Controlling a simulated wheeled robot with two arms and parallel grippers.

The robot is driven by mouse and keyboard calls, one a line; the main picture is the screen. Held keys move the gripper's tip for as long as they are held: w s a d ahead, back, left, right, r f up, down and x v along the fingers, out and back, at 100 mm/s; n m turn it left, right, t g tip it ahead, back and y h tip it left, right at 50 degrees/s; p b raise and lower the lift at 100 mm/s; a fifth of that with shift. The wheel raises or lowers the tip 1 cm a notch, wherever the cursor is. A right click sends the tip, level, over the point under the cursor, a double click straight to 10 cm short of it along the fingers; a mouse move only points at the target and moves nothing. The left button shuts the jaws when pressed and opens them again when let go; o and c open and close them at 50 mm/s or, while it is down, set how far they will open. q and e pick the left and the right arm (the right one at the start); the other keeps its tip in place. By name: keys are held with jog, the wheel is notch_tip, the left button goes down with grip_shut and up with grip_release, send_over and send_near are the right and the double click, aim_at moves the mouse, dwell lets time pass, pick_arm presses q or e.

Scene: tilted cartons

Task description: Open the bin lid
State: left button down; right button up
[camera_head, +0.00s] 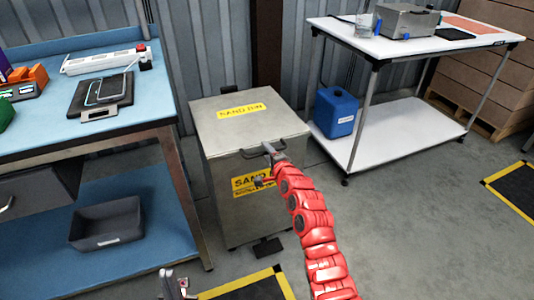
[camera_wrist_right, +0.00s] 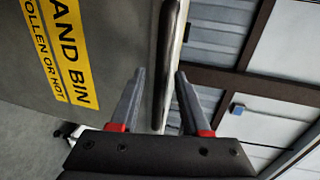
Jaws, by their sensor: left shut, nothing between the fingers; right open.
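The grey sand bin (camera_head: 228,212) stands on the floor with its flat lid (camera_head: 215,125) down. A yellow label is on the lid, and another is on the front. A dark bar handle (camera_head: 247,155) runs along the lid's front edge. My right gripper (camera_head: 266,165) is at the bin's front, fingers spread. In the right wrist view, the open fingers (camera_wrist_right: 160,88) have the dark bar (camera_wrist_right: 171,50) between them in the picture; I cannot tell whether they touch it. My left gripper (camera_head: 172,280) is shut and empty, low at the bottom edge, away from the bin.
A blue workbench (camera_head: 120,130) with a grey tray (camera_head: 105,224) on its lower shelf stands left of the bin. A white table (camera_head: 400,45) stands right, with a blue container (camera_head: 334,112) on its lower shelf. A pedal (camera_head: 268,248) sits at the bin's base.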

grip_shut()
dwell(1.4)
